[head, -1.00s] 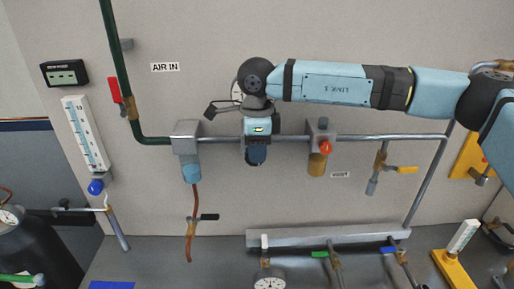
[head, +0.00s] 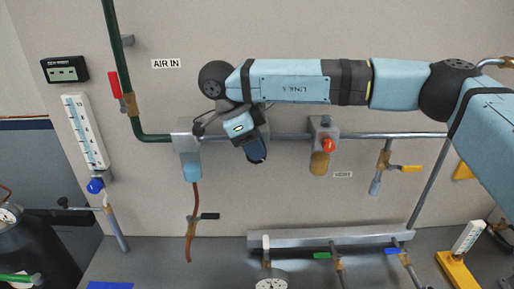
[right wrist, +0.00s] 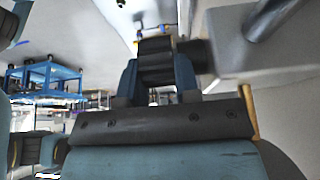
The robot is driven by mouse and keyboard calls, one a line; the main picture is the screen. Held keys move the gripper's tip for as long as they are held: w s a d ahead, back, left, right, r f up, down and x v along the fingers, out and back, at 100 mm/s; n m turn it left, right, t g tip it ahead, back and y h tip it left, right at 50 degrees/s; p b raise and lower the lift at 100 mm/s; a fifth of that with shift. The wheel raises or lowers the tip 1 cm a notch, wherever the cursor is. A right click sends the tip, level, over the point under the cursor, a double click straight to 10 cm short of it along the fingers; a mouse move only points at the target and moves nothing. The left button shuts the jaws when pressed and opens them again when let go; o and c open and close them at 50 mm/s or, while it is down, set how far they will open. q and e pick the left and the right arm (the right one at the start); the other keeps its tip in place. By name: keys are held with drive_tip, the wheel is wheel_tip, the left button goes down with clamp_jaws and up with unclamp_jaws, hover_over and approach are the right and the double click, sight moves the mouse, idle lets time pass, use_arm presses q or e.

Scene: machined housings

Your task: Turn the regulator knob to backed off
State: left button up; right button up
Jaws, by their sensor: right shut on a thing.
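The regulator knob (right wrist: 157,62) shows in the right wrist view as a dark ribbed cylinder between two blue fingers. My right gripper (right wrist: 158,78) is shut on it, one finger on each side. In the head view my right gripper (head: 256,149) is at the pipe line on the wall, tilted, with its dark end low and to the right. My wrist and gripper hide the knob and the regulator body there, so I cannot read the knob's setting.
Left of the gripper is a grey block with a blue bowl (head: 192,166). Right of it is a unit with a red knob (head: 329,145) and amber bowl. A red-handled valve (head: 114,85) and yellow-handled valve (head: 404,168) stand farther out. A metal manifold (head: 325,238) runs below.

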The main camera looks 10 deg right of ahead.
drive_tip(key=shift+a+r+h+p, duration=0.2)
drive_tip(key=shift+h+p, duration=0.4)
drive_tip(key=shift+h, duration=0.1)
drive_tip(key=shift+f, duration=0.1)
drive_tip(key=shift+h, duration=0.3)
drive_tip(key=o, duration=0.6)
drive_tip(key=shift+o, duration=0.2)
drive_tip(key=shift+f, duration=0.1)
drive_tip(key=shift+a, duration=0.1)
drive_tip(key=b+v, duration=0.1)
drive_tip(key=v, duration=1.3)
drive_tip(key=shift+w, duration=0.3)
